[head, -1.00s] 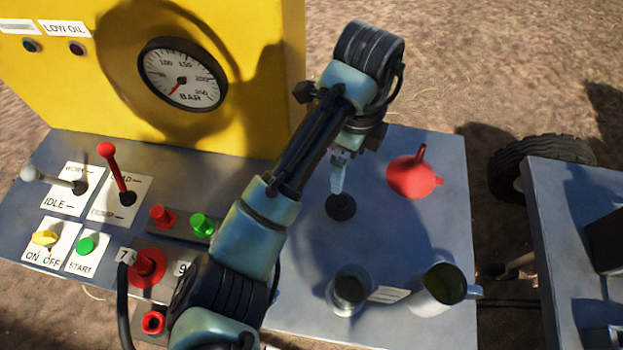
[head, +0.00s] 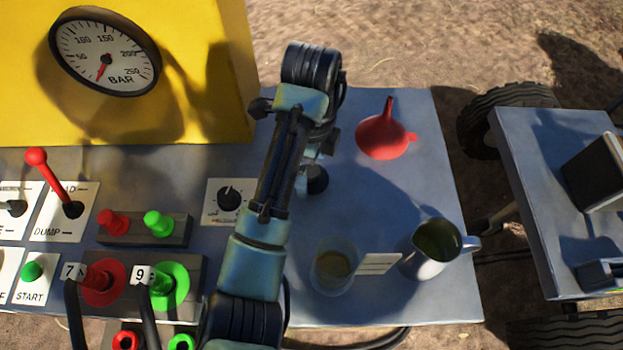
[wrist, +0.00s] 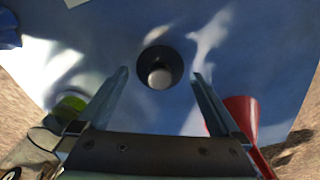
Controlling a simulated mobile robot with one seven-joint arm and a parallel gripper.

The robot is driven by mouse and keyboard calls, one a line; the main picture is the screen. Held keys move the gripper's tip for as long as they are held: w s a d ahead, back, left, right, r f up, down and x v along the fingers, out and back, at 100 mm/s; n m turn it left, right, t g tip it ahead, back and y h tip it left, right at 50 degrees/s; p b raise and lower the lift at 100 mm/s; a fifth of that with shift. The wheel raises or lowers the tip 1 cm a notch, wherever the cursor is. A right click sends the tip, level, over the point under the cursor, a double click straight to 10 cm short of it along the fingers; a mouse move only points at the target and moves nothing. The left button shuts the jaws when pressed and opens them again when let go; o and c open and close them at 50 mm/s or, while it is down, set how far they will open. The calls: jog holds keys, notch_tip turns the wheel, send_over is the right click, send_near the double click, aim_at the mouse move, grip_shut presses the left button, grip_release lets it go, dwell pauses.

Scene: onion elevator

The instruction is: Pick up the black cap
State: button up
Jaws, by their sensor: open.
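The black cap (head: 317,179) sits on the grey-blue panel top, partly hidden behind my arm in the head view. In the wrist view the black cap (wrist: 160,68) shows whole, round with a raised knob, ahead of the fingertips and roughly centred between them. My gripper (wrist: 160,74) is open and empty, with one finger on each side of the cap's line. In the head view my fingers are mostly hidden by my arm. I cannot tell the exact height of the fingertips above the cap.
A red funnel (head: 382,138) lies to the right of the cap. A glass (head: 334,268) and a jug (head: 433,247) stand nearer the front, with a small label between them. A dial knob (head: 230,197) and coloured buttons lie left. Bare panel surrounds the cap.

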notch_tip(320, 180, down, 2)
jog(key=shift+f, duration=0.15)
jog(key=c, duration=1.2)
